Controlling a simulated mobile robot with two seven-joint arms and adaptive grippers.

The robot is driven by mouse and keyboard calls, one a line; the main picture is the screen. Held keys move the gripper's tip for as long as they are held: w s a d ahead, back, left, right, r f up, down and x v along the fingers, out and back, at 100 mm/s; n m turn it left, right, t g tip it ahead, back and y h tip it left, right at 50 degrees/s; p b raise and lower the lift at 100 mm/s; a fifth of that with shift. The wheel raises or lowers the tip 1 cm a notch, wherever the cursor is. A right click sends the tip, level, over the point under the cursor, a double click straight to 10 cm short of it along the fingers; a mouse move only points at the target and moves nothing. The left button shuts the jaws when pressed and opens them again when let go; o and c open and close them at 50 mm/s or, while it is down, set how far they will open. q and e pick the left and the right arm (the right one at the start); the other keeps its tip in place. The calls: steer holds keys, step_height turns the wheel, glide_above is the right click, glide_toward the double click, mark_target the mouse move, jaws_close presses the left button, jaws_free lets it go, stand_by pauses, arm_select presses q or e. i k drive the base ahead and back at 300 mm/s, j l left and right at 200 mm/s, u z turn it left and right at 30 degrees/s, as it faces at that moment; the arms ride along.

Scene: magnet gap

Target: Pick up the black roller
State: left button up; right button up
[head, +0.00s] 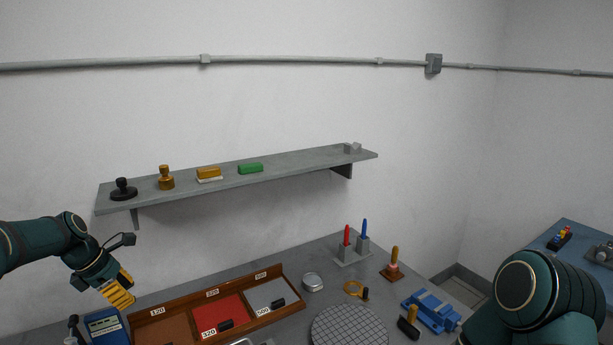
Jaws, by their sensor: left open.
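I cannot tell for certain which thing is the black roller. A dark upright piece (73,324) stands at the lower left edge, partly cut off. A black piece with a yellow top (408,327) stands at the right of the bench. My left gripper (121,298), with yellow fingers, is open, left of the tray and close above a blue device (104,326). My right gripper is out of view.
The wooden tray (283,268) has numbered labels. A wall shelf (300,165) holds small items above.

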mark_target(407, 324)
steer(key=k+l, duration=0.8)
